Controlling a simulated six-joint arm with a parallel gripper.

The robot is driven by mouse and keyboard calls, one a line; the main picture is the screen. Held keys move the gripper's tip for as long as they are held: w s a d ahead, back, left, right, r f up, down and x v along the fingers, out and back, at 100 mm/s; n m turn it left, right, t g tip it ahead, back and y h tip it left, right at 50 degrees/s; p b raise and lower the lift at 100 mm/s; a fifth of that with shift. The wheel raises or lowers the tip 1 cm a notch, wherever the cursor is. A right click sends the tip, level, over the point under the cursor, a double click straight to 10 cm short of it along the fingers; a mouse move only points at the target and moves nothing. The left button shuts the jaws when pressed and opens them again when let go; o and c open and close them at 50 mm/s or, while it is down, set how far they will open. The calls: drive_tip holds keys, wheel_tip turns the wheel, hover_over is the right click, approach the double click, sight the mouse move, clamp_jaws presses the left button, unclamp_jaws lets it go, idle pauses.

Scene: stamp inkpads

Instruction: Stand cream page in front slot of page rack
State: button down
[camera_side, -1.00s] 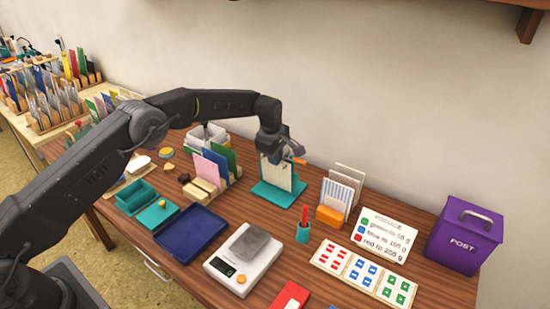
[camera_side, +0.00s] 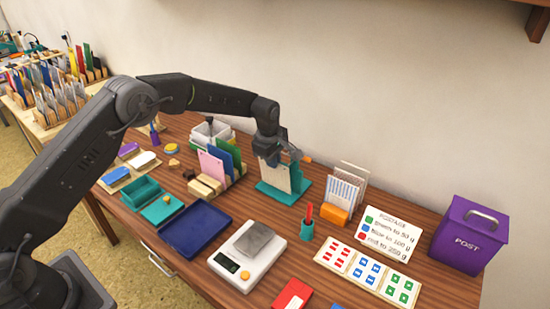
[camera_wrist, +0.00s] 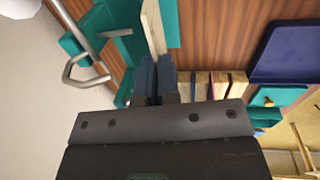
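The cream page (camera_side: 274,177) stands nearly upright at the teal stand (camera_side: 297,186) in the side view. My gripper (camera_side: 277,157) is at the page's top edge, with its fingers close together on it. In the wrist view the page (camera_wrist: 151,28) shows edge-on just beyond my fingertips (camera_wrist: 156,70). I cannot tell whether its lower edge touches the stand's base. The wooden page rack (camera_side: 207,186) is to the left and holds pink (camera_side: 211,167), blue (camera_side: 221,162) and green (camera_side: 231,152) pages. Its slats (camera_wrist: 219,86) show right of my fingers in the wrist view.
A wire holder with striped envelopes (camera_side: 343,188) stands right of the stand. A red pen in a teal cup (camera_side: 307,229), a scale (camera_side: 247,254) and a blue tray (camera_side: 195,230) are in front. A white bin (camera_side: 208,135) is behind the rack.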

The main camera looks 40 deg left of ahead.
drive_tip(key=shift+s, duration=0.5)
drive_tip(key=shift+r, duration=2.55)
